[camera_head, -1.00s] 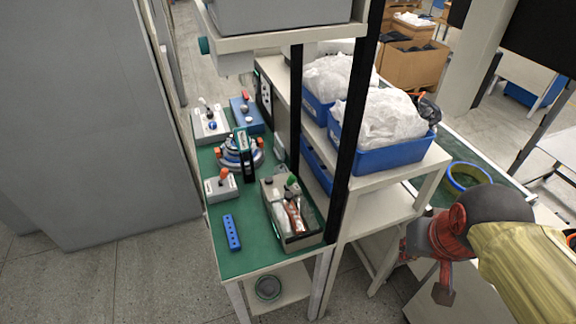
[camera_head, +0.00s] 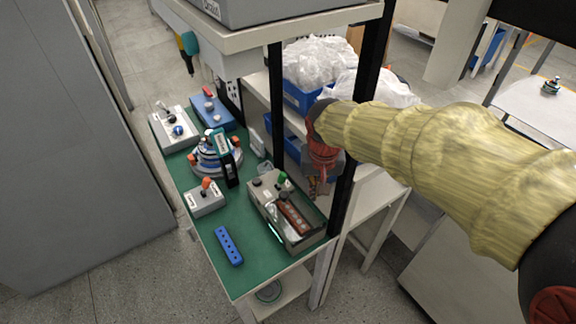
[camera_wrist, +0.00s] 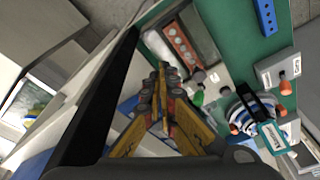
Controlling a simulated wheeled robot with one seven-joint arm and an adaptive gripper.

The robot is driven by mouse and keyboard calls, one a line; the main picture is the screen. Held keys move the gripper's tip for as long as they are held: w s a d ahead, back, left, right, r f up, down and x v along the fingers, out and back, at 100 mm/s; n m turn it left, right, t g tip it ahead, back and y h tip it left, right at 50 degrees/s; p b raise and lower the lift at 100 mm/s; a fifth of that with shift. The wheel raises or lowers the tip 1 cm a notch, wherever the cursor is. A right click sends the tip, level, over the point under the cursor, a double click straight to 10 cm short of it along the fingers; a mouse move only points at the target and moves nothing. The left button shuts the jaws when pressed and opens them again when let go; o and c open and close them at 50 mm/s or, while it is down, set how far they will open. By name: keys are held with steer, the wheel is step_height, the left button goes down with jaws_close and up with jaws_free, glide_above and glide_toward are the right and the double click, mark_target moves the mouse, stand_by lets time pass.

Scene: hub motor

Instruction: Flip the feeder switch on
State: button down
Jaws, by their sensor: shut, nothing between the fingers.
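Several control boxes stand on the green bench; I cannot read which one is labelled feeder. A grey box with an orange-tipped lever (camera_head: 205,198) sits at the left edge, and it also shows in the wrist view (camera_wrist: 272,73). A grey box with a green knob (camera_head: 262,192) adjoins an open parts tray at the front right; its green knob (camera_wrist: 197,98) shows near my fingers in the wrist view. A pale box (camera_head: 172,131) and a blue box (camera_head: 211,113) stand at the back. My gripper (camera_wrist: 166,78) is shut and empty, right of the bench near the black post.
Black posts (camera_head: 352,150) and an upper shelf (camera_head: 270,40) frame the bench's right side, close to my arm. A striped round motor part (camera_head: 215,158) sits mid-bench. A blue holed block (camera_head: 228,246) lies at the front left. Blue bins with clear bags stand behind.

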mark_target(281, 181)
steer(key=w+a+m+t, duration=0.1)
steer(key=w+a+m, duration=0.2)
steer(key=w, duration=0.4)
steer(key=w+a+m, duration=0.3)
steer(key=w, duration=0.4)
steer(key=shift+w+a+f+m+t, duration=0.15)
steer(key=shift+a+f+m+t, duration=0.15)
steer(key=shift+a+f+t, duration=0.1)
steer(key=shift+f, duration=0.1)
steer(key=b+x, duration=0.2)
steer(key=x, duration=0.7)
steer(key=shift+w+f, duration=0.15)
steer(key=shift+f, duration=0.2)
steer(key=shift+a+b, duration=0.1)
steer(key=shift+b, duration=0.45)
steer(key=shift+a+r+b, duration=0.15)
steer(key=shift+b, duration=0.2)
